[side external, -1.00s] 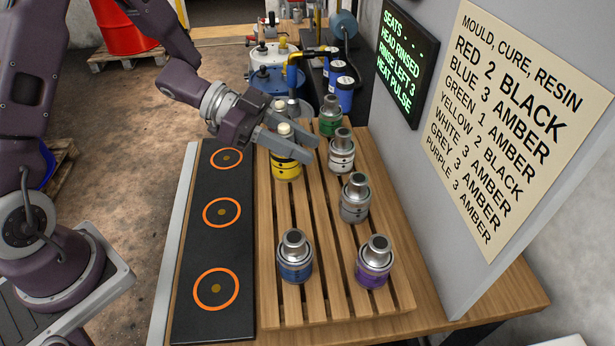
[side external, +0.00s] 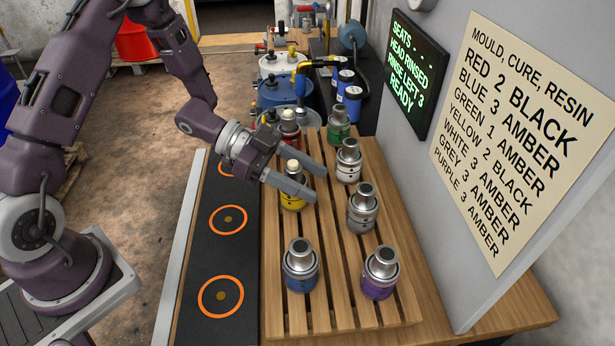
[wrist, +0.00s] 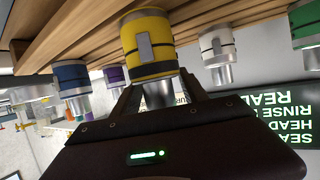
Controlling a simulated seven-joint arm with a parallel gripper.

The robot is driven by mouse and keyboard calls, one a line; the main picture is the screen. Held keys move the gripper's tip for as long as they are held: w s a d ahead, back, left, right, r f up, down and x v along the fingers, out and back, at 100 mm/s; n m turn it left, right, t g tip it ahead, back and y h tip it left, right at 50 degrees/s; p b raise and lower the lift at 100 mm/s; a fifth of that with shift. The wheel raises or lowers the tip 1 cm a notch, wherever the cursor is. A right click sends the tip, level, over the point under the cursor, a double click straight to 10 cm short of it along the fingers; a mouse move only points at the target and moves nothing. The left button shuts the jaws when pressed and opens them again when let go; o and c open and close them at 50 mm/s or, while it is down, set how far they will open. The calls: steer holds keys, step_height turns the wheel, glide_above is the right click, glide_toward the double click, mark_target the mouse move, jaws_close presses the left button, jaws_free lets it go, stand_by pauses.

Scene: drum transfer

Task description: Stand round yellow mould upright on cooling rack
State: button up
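The round yellow mould (side external: 293,201) stands upright on the slatted wooden cooling rack (side external: 325,290), left of its middle, with a cream top. My gripper (side external: 307,183) is open, its two fingers on either side of the mould's neck and apart from each other. In the wrist view the yellow mould (wrist: 150,45) is seen inverted, its base against the slats. Its silver neck lies between the spread fingers there. The near finger hides part of the mould in the side view.
Red (side external: 289,133), green (side external: 339,130), white (side external: 348,168), grey (side external: 361,215), blue (side external: 300,275) and purple (side external: 380,282) moulds stand around it on the rack. A black strip with orange rings (side external: 228,219) lies to the left. A panel with signs borders the right.

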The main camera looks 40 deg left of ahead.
steer(key=shift+a+r, duration=0.25)
steer(key=v, duration=1.2)
steer(key=w+a+r+n+t+y, duration=0.3)
steer(key=w+r+t+y, duration=0.2)
steer(key=w+y, duration=0.25)
steer(key=s+a+r+n+y, duration=0.5)
steer(key=r+n+y, duration=0.15)
steer(key=r, duration=0.25)
steer(key=s+d+f+n+g, duration=0.1)
steer(key=s+d, duration=0.3)
steer(key=s, duration=0.7)
steer(key=s+d+f+n+g+h, duration=0.1)
steer(key=s+d+n+g, duration=0.2)
steer(key=s, duration=0.8)
steer(key=shift+d+g+h, duration=0.3)
steer(key=shift+d, duration=0.8)
